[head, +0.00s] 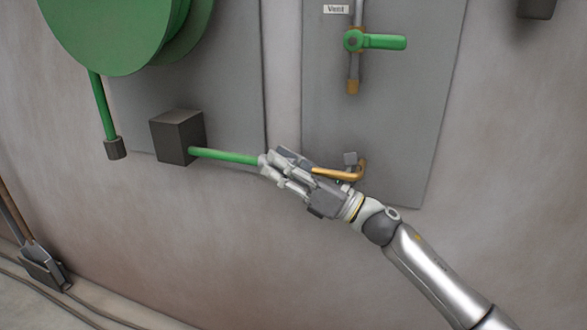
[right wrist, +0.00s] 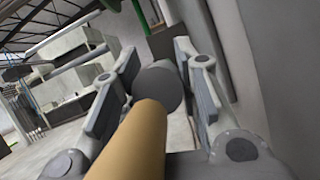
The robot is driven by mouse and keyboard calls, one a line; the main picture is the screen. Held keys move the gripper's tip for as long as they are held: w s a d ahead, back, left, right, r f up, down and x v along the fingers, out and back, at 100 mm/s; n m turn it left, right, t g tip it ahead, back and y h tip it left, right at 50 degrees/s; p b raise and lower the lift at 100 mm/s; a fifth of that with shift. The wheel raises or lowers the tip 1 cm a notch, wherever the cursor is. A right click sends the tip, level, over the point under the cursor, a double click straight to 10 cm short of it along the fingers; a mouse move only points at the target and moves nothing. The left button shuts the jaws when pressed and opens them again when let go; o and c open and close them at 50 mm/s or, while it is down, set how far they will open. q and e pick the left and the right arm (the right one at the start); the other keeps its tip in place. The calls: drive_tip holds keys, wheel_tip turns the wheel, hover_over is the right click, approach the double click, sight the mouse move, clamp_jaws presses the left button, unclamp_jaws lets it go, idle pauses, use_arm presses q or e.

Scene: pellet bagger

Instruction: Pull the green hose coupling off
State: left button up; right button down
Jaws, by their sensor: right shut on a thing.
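A green hose (head: 228,157) runs from a dark box on the wall to my right gripper (head: 272,165) in the head view. In the right wrist view, the dark grey cylindrical coupling (right wrist: 158,84) sits between the two fingers of my right gripper, which is shut on it. A brass pipe (right wrist: 134,140) lies in line with the coupling, on the near side. I cannot tell whether they touch. In the head view, the bent brass pipe (head: 340,173) comes out beside the gripper, and the fingers hide most of the coupling. My left gripper is not in view.
A green reel (head: 115,30) hangs at upper left, with a second hose end (head: 115,148) below it. The dark box (head: 177,137) sits left of the gripper. A green-handled valve (head: 380,41) is above. Cables (head: 75,312) lie at lower left.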

drive_tip(key=c, duration=1.4)
unclamp_jaws()
drive_tip(key=shift+c, duration=0.2)
drive_tip(key=o, duration=0.3)
drive_tip(key=shift+w+a, duration=0.1)
drive_tip(key=shift+a, duration=0.15)
drive_tip(key=shift+o, duration=0.2)
drive_tip(key=shift+d, duration=0.1)
drive_tip(key=v, duration=1.2)
drive_tip(key=shift+d, duration=0.1)
